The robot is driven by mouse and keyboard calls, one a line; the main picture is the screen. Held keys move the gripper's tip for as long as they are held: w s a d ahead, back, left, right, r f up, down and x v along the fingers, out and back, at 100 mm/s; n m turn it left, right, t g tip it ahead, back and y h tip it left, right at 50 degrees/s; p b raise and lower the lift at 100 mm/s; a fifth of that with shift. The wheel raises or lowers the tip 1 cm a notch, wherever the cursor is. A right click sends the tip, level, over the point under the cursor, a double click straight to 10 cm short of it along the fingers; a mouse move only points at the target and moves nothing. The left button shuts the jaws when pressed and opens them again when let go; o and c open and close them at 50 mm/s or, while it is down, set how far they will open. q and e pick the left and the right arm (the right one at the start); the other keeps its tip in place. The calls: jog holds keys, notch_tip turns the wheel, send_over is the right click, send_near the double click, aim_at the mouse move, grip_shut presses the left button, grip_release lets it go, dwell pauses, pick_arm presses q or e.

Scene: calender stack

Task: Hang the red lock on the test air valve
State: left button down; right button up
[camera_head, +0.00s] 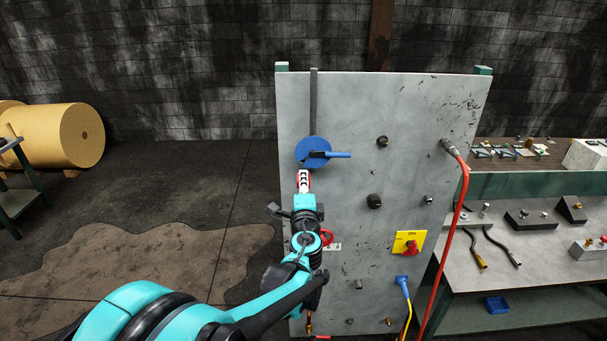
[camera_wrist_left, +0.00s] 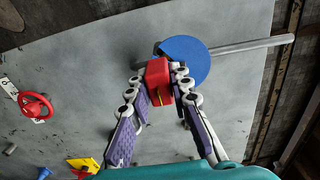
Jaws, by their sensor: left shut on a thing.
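My left gripper (camera_head: 304,178) is raised in front of the grey panel (camera_head: 430,130), just below a round blue valve disc (camera_head: 307,145) with a blue lever pointing right. In the left wrist view my left gripper (camera_wrist_left: 160,82) is shut on the red lock (camera_wrist_left: 158,74), held between its fingertips. The lock overlaps the lower edge of the blue disc (camera_wrist_left: 188,56) in that view; I cannot tell whether they touch. The lock's shackle is not clear. A red handwheel (camera_head: 326,238) sits lower on the panel beside a white label too small to read. My right gripper is not in view.
A yellow plate with a red switch (camera_head: 409,243) and a red hose (camera_head: 449,225) are on the panel's right. A workbench (camera_head: 545,240) with tools stands right of the panel. A grey pipe (camera_head: 314,100) rises above the disc.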

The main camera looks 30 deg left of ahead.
pick_arm(q)
jog(key=shift+s, duration=0.1)
jog(key=shift+b+x, duration=0.65)
jog(key=shift+x, duration=1.4)
jog(key=shift+d, duration=0.1)
jog(key=c, duration=2.1)
grip_release()
grip_shut()
jog(key=shift+b+x, duration=0.45)
jog(key=shift+x, duration=1.2)
